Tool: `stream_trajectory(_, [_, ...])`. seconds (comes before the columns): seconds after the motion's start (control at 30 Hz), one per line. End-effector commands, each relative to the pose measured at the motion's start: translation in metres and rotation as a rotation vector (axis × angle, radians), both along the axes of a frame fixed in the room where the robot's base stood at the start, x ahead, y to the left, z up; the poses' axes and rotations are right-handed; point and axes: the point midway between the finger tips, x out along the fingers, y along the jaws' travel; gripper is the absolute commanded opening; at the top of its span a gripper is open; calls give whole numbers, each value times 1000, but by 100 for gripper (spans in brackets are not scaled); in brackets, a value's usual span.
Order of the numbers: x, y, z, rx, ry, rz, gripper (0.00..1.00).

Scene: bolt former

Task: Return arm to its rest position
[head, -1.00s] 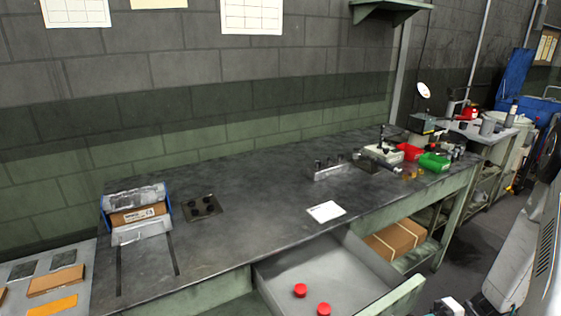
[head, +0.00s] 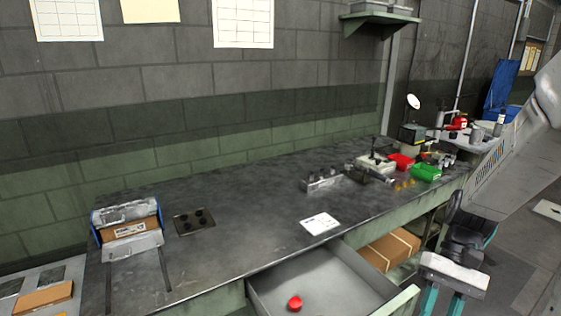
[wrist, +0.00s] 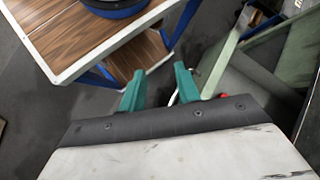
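My gripper (head: 440,304) hangs at the lower right of the head view, right of the open drawer (head: 320,279). Its two teal fingers point down. In the wrist view my gripper (wrist: 160,80) shows the fingers apart with nothing between them. My pale arm comes in from the right edge of the head view. A red round piece (head: 295,303) lies in the drawer, apart from the gripper.
The dark workbench (head: 240,240) carries a blue-sided box holder (head: 128,226), a white card (head: 320,223), and red and green bins (head: 426,172). A wood-topped cart (wrist: 95,38) with a white rim is close below the gripper. Grey floor shows between cart and drawer.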

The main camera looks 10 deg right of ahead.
Motion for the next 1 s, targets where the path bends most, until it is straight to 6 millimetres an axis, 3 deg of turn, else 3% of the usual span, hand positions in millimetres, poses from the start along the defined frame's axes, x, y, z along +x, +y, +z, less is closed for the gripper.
stream_trajectory(0.3, [-15,26,69,-302,-231,122,33])
stream_trajectory(0.6, [-38,54,122,-443,-532,268,33])
stream_trajectory(0.8, [-48,71,144,-450,-675,329,33])
stream_trajectory(1.0, [-50,77,149,-444,-707,357,33])
